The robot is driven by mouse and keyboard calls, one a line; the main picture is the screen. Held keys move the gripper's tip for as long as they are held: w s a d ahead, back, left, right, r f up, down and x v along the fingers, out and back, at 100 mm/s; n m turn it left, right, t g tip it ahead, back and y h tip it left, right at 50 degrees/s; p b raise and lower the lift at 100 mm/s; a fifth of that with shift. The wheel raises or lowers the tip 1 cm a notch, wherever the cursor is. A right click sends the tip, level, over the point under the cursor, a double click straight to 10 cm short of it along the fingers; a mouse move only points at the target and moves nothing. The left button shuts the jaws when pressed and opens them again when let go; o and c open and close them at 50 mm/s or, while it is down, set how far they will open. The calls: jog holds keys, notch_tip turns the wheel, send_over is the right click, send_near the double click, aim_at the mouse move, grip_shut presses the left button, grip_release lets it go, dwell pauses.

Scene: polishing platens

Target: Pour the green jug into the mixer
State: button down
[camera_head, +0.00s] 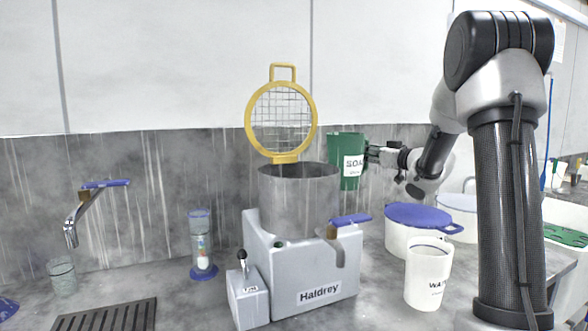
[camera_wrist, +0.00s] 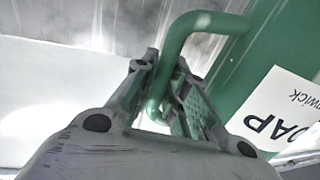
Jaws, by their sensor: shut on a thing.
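The green jug (camera_head: 347,147) with a white soap label is held up, nearly upright, just right of the mixer's bowl (camera_head: 299,200) and level with or above its rim. My gripper (camera_head: 376,155) is shut on the jug's handle; the wrist view shows the fingers (camera_wrist: 165,95) around the green handle (camera_wrist: 178,45) and the jug's wall (camera_wrist: 270,50) beside it. The mixer (camera_head: 318,270) is a grey machine marked Haldrey with an open-topped metal bowl. Its yellow mesh guard (camera_head: 282,120) stands raised behind the bowl. The inside of the jug is hidden.
A white jug (camera_head: 428,275) and a white tub with a blue lid (camera_head: 420,216) stand right of the mixer. A control box with a lever (camera_head: 247,295) is at its front left. A tap (camera_head: 80,215), a glass (camera_head: 62,273) and a clear cylinder (camera_head: 201,240) are further left.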

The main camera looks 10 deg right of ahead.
dwell(0.4)
jog(key=r+n, duration=0.1)
jog(key=r, duration=0.1)
jog(key=a+r, duration=0.1)
jog(key=r+n, duration=0.1)
jog(key=r, duration=0.1)
jog(key=shift+s+a+r+n, duration=0.15)
jog(key=shift+s+r+n, duration=0.1)
jog(key=shift+r+n, duration=0.1)
jog(key=shift+s+a+r+n, duration=0.15)
jog(key=shift+a+r+n, duration=0.3)
jog(key=shift+r, duration=0.35)
jog(key=shift+s+a+r+n, duration=0.2)
jog(key=shift+a+r+n, duration=0.15)
jog(key=shift+r+n, duration=0.35)
jog(key=shift+s+a+r+n, duration=0.15)
jog(key=shift+a+r+n, duration=0.25)
jog(key=shift+r, duration=0.5)
jog(key=a+r+n, duration=0.1)
jog(key=s+a+r+n+p, duration=0.1)
jog(key=a+n, duration=0.1)
jog(key=shift+s+a, duration=0.1)
jog(key=shift+s+a+r+n+p, duration=0.25)
jog(key=shift+a+r+n+p, duration=0.35)
jog(key=shift+n, duration=0.5)
